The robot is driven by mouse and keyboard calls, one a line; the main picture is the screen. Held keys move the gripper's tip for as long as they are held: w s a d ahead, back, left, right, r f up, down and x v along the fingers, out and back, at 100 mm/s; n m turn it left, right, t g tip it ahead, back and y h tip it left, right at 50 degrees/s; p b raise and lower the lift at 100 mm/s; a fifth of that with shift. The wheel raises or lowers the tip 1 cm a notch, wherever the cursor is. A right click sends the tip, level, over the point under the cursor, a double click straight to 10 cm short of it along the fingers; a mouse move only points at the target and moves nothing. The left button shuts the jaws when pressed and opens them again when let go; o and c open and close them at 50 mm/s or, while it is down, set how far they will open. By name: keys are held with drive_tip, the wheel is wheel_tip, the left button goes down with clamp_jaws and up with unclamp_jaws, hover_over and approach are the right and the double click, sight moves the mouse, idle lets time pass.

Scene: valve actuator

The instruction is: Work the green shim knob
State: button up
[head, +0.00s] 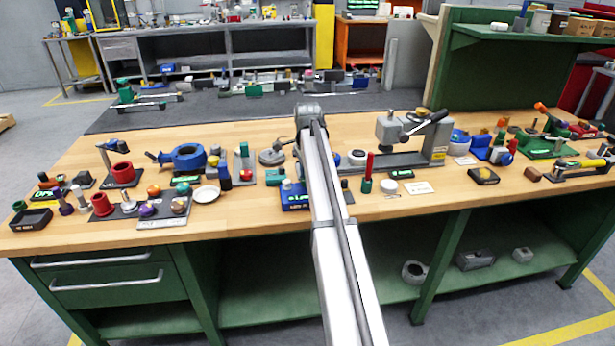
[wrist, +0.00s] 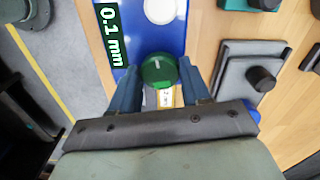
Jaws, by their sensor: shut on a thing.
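The green shim knob (wrist: 158,70) shows in the wrist view, round with a pale mark on its top. It sits on a blue block (wrist: 140,30) that carries a green "0.1 mm" label (wrist: 110,35). The two blue fingers of my gripper (wrist: 158,88) stand on either side of the knob and are shut on it. A small lettered tag (wrist: 165,97) shows between the fingers, below the knob. In the head view a blue block (head: 295,196) stands at the bench's front, partly behind my arm; the knob and my fingers cannot be made out there.
A white round part (wrist: 160,10) is on the block beyond the knob. A grey plate with a black knob (wrist: 262,78) lies to the right. In the head view, a red-handled tool (head: 368,172) stands right of my arm.

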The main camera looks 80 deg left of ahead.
drive_tip(key=o, duration=1.1)
drive_tip(key=shift+c, duration=0.2)
wheel_tip(320, 180, up, 14)
drive_tip(key=shift+f, duration=0.1)
